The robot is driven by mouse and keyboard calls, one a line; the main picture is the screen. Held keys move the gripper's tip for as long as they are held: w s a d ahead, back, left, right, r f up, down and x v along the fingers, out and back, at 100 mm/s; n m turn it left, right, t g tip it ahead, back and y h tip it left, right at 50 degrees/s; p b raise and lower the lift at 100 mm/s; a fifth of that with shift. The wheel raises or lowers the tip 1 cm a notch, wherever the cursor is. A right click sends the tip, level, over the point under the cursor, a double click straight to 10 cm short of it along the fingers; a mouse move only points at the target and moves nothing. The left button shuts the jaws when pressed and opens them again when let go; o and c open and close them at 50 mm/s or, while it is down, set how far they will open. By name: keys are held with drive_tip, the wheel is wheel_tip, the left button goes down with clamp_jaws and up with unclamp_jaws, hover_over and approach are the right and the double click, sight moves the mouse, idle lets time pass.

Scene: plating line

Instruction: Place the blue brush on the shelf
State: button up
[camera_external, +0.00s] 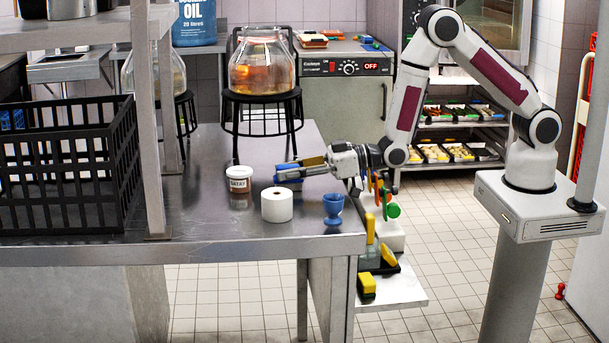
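My gripper (305,168) reaches left over the metal table, level with the space above the white roll. Blue parts (286,178) show at its fingertips, with a yellow-brown part on the upper side. I cannot tell whether the blue is a held brush or part of the fingers, nor whether the fingers are open or shut. No other blue brush is clearly visible. A metal shelf (85,38) stands above the table at the left. A lower white shelf (405,291) at the table's right side holds yellow and dark items.
On the metal table (200,205) stand a lidded jar (239,180), a white roll (277,205), a blue cup (333,206) and a black crate (65,170). A glass jar (262,65) sits on a black stool (262,112) behind. Colourful utensils (391,210) hang below my wrist.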

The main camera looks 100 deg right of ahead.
sight(288, 164)
clamp_jaws()
drive_tip(key=shift+r, duration=0.1)
drive_tip(key=shift+r, duration=4.9)
drive_tip(key=shift+r, duration=0.1)
drive_tip(key=s+f, duration=0.1)
drive_tip(key=s, duration=0.7)
drive_tip(key=shift+a+f, duration=0.25)
drive_tip(key=shift+f, duration=0.1)
drive_tip(key=shift+s+r, duration=0.1)
